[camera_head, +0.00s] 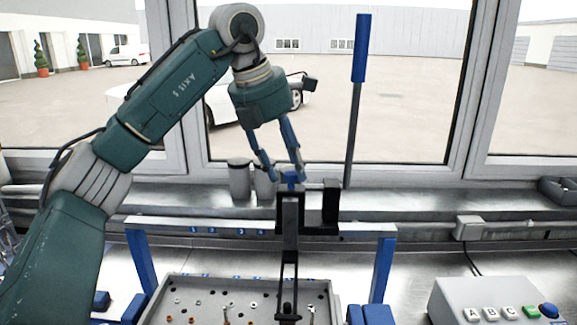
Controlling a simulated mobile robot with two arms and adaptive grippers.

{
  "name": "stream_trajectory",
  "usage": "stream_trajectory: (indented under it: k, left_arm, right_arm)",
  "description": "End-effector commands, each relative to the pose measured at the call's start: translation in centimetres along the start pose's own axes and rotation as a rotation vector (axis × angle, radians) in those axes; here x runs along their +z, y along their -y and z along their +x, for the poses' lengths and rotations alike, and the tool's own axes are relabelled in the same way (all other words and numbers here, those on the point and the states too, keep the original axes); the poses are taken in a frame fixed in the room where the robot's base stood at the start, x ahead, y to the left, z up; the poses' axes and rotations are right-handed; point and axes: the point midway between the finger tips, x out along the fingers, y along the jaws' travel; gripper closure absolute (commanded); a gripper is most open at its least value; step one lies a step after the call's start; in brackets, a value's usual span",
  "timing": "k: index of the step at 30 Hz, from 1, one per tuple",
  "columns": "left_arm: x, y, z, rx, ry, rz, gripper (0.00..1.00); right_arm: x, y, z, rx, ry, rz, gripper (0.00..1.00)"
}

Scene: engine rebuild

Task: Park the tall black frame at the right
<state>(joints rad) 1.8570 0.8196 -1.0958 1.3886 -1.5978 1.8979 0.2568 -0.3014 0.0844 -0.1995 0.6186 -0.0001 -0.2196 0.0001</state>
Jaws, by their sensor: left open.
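The tall black frame (290,222) stands upright at the middle of a grey crossbar (170,222), with a thinner part reaching down over the metal tray. My right gripper is not in view.
Blue posts (383,265) carry the crossbar at both ends. A metal tray (162,290) with small parts lies below. Two grey cylinders (239,180) stand behind, on the window sill. A button box (480,303) sits front right. The bench right of the right post looks mostly clear.

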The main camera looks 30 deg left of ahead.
Motion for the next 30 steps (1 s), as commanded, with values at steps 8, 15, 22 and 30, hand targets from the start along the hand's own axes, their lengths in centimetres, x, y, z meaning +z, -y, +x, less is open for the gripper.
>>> stream_trajectory:
  k: [8,15,22,30]
  left_arm:
    - [0.0,0.1,1.1,0.0,0.001,0.001,0.57]
    - [0.0,0.1,1.1,-0.001,0.001,0.001,0.73]
    - [0.0,0.1,1.1,-0.001,0.002,0.001,1.0]
    - [2.2,2.3,1.6,-0.004,0.001,0.007,1.0]
  right_arm:
    - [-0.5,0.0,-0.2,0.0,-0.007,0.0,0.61]
    - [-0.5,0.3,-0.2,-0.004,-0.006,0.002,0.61]
    - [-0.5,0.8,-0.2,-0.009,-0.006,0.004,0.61]
    - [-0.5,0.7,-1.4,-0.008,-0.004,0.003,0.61]
